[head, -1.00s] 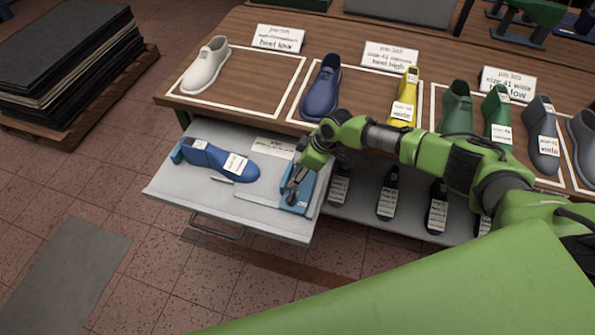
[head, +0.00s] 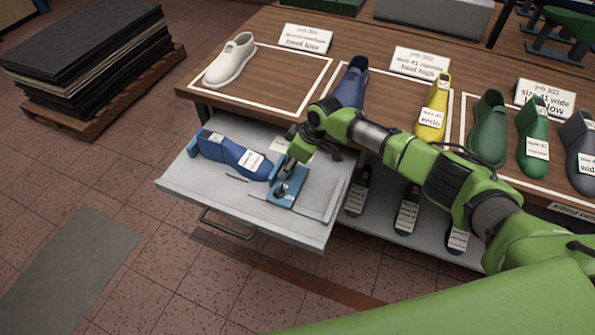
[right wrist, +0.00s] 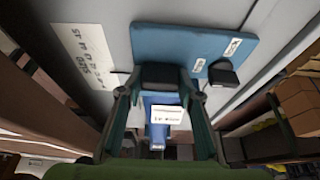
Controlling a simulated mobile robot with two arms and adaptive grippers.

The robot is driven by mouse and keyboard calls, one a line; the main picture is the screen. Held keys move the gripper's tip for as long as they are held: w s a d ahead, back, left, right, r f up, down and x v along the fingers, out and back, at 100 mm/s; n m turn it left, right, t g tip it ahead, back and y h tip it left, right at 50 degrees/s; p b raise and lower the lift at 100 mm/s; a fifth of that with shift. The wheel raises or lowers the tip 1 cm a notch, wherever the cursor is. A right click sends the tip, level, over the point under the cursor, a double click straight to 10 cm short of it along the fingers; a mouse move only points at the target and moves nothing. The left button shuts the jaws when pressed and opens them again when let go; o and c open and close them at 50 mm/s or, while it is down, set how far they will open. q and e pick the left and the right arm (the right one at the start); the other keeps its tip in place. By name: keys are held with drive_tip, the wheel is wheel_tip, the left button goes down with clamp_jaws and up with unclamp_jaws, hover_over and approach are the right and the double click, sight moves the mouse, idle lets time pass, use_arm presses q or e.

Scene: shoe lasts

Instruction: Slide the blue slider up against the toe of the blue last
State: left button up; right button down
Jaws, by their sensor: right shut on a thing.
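The blue last (head: 225,151), with a white label, lies in the open grey drawer (head: 188,190), its toe pointing right. The blue slider (head: 283,201), a flat plate with a dark fitting, is in the drawer just right of that toe. The two look very close; my gripper partly covers the spot, so I cannot tell if they touch. My right gripper (head: 286,165) is shut on the slider. In the right wrist view the slider plate (right wrist: 195,50) is at the top, beyond the dark fingers (right wrist: 165,76). My left gripper is not in view.
A blue block (head: 193,145) is at the last's heel end. The wooden table (head: 290,95) behind carries several lasts and cards. A lower shelf right of the drawer holds more labelled lasts. The drawer's front left is clear.

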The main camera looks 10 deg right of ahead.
drive_tip(key=c, duration=1.4)
unclamp_jaws()
drive_tip(key=shift+c, duration=0.2)
drive_tip(key=shift+r, duration=0.15)
drive_tip(key=v, duration=1.1)
drive_tip(key=shift+d+r, duration=0.2)
drive_tip(key=shift+r, duration=0.15)
drive_tip(key=shift+s, duration=0.15)
